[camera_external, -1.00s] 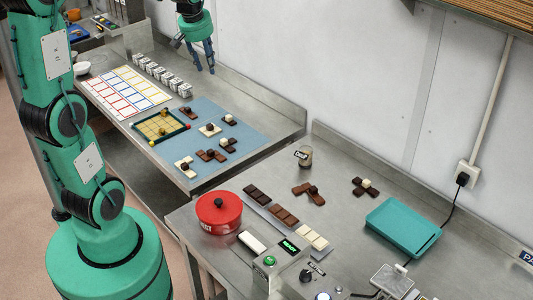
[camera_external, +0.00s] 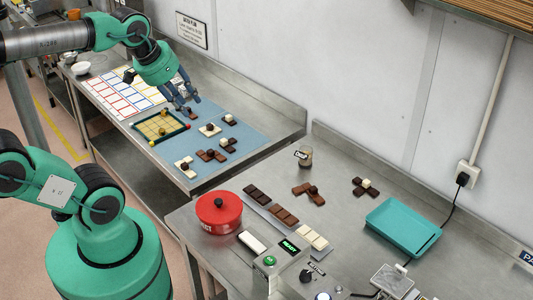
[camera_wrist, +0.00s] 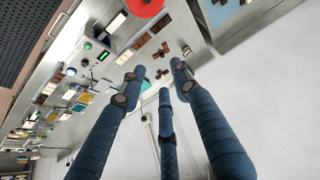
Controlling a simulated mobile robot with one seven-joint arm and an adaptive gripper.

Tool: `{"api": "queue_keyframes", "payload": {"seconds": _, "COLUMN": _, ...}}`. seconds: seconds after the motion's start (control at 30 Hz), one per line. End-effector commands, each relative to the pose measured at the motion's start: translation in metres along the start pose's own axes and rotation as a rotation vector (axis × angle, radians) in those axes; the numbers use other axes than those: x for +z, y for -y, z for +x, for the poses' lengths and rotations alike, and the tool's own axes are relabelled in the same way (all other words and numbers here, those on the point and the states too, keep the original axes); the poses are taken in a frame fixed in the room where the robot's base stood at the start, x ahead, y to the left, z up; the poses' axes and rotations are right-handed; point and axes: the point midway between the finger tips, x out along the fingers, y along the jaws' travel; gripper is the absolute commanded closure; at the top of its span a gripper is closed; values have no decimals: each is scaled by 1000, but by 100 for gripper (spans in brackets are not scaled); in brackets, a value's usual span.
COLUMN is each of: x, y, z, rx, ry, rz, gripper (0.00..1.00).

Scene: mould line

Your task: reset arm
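My gripper (camera_external: 184,103) hangs above the blue mat (camera_external: 236,158) on the left bench, over its back left part near a small chocolate piece. Its blue-grey fingers are spread apart in the wrist view (camera_wrist: 160,85), with nothing between them. My green arm reaches over the bench from the left and bends down at the wrist. It hides part of the colour-outlined sheet (camera_external: 113,98) and the row of small labelled blocks behind it.
A yellow-green grid board (camera_external: 159,126) and several chocolate pieces lie on or beside the mat. The right bench holds a red pot (camera_external: 218,212), chocolate bars (camera_external: 284,215), a teal tray (camera_external: 404,227), a small jar (camera_external: 304,156) and a control box (camera_external: 280,262). A wall stands behind both benches.

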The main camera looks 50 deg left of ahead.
Motion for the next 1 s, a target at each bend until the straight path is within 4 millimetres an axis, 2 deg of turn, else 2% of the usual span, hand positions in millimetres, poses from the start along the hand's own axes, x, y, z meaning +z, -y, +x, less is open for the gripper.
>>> {"api": "queue_keyframes", "payload": {"seconds": 0.03, "x": 7, "y": -3, "z": -2, "rx": 5, "ry": -6, "rz": 23, "gripper": 69}}
{"api": "queue_keyframes", "payload": {"seconds": 0.2, "x": 18, "y": -7, "z": -3, "rx": 13, "ry": -14, "rz": 61, "gripper": 69}}
{"api": "queue_keyframes", "payload": {"seconds": 0.67, "x": 20, "y": -8, "z": 0, "rx": 13, "ry": -15, "rz": 64, "gripper": 69}}
{"api": "queue_keyframes", "payload": {"seconds": 0.87, "x": 28, "y": -7, "z": 16, "rx": 13, "ry": -15, "rz": 63, "gripper": 69}}
{"api": "queue_keyframes", "payload": {"seconds": 1.0, "x": 38, "y": -7, "z": 35, "rx": 13, "ry": -14, "rz": 63, "gripper": 69}}
